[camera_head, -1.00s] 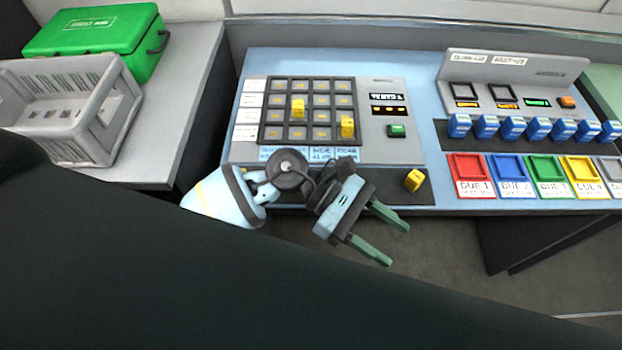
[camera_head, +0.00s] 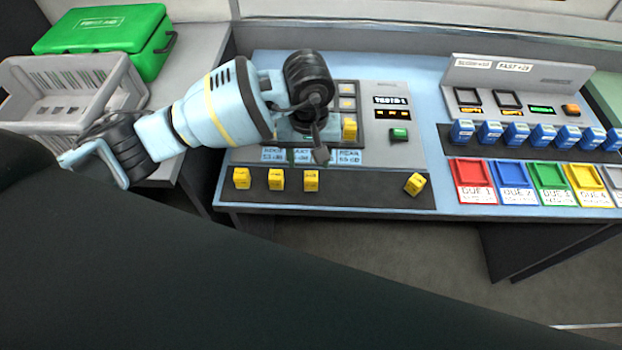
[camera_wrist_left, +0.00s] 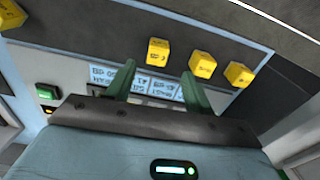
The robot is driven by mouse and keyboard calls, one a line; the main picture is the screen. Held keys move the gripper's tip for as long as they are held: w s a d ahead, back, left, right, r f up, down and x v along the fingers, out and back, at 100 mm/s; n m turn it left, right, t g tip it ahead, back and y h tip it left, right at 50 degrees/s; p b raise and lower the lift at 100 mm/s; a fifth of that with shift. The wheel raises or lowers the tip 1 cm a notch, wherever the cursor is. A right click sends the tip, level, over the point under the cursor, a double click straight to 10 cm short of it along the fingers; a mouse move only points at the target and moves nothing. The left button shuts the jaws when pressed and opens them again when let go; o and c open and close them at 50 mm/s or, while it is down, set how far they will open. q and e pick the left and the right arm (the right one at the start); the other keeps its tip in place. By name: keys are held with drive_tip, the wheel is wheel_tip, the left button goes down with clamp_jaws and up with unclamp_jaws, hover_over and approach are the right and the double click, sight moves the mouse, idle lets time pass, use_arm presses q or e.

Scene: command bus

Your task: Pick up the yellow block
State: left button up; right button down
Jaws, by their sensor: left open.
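Several yellow blocks are in view. In the head view, three stand in a row on the dark strip at the console's front: a left one (camera_head: 241,178), a middle one (camera_head: 276,179) and a right one (camera_head: 311,180). Another yellow block (camera_head: 414,184) sits turned at the strip's right end, and one (camera_head: 349,129) is on the button grid. My left gripper (camera_wrist_left: 158,86) is open and empty. In the left wrist view, a yellow block (camera_wrist_left: 158,48) shows beyond the gap between its green fingers, apart from them. My left arm hides most of the grid. My right gripper is not in view.
A grey crate (camera_head: 130,84) and a green case (camera_head: 100,30) stand on the left counter. Blue blocks (camera_head: 462,132) line a dark strip at right, above coloured trays (camera_head: 473,172). The dark strip is bare between the right row block and the turned block.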

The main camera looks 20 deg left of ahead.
sight(311, 176)
use_arm(q)
drive_tip(key=shift+s+d+f+p, duration=0.1)
drive_tip(key=shift+d+f+p, duration=0.05)
drive_tip(key=shift+f, duration=1.55)
drive_tip(key=shift+d+f+p, duration=0.15)
drive_tip(key=shift+f, duration=1.5)
drive_tip(key=shift+c, duration=0.4)
drive_tip(key=c, duration=1)
